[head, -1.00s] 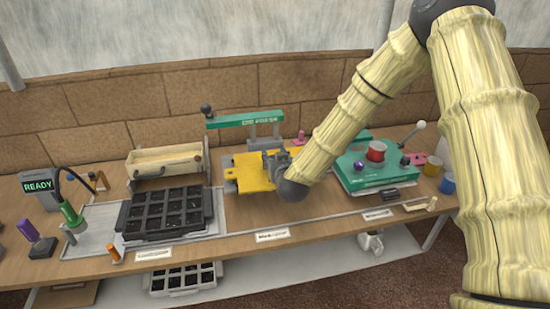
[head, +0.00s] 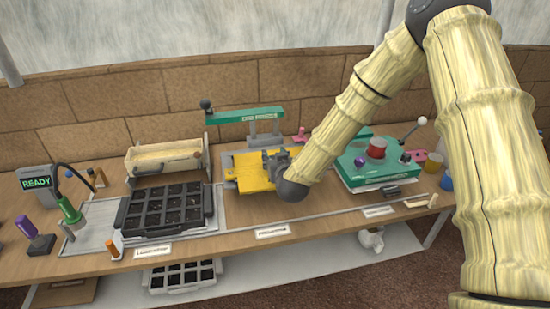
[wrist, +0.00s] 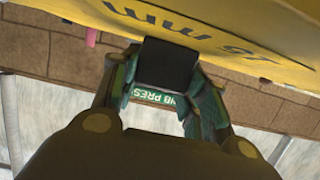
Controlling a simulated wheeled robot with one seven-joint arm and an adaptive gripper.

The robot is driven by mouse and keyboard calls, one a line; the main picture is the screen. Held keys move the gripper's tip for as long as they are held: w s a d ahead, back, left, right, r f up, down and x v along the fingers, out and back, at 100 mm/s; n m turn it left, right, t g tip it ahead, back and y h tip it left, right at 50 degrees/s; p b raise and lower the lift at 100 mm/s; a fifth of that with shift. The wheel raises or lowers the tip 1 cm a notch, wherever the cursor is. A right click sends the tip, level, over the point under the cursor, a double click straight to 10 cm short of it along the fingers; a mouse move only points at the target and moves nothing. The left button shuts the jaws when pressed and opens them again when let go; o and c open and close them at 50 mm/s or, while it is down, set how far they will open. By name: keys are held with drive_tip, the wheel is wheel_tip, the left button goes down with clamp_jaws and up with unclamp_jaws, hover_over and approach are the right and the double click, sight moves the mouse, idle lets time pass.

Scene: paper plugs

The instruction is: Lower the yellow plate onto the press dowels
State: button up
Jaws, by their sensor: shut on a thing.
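The yellow plate (head: 252,172) is at the middle of the bench, in front of the green-topped press (head: 245,115). My gripper (head: 274,163) is shut on the plate's right part in the head view. In the wrist view the yellow plate (wrist: 225,25) fills the top, with dark lettering on it, and my gripper's fingers (wrist: 165,80) meet at a dark block by its edge. The press's green sign also shows between the fingers. The press dowels are not visible, and I cannot tell whether the plate touches anything below it.
A black cell tray (head: 165,208) lies to the left, with a wooden trough (head: 165,160) behind it. A green machine (head: 375,165) with a red knob stands to the right. A READY display (head: 38,184) is at far left. The bench's front strip is mostly clear.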

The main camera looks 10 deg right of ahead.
drive_tip(key=shift+f+b, duration=0.5)
drive_tip(key=shift+f, duration=0.2)
drive_tip(key=o, duration=1.3)
drive_tip(key=shift+s, duration=0.15)
drive_tip(key=v, duration=1.1)
drive_tip(key=shift+s+r, duration=0.2)
drive_tip(key=shift+s, duration=0.15)
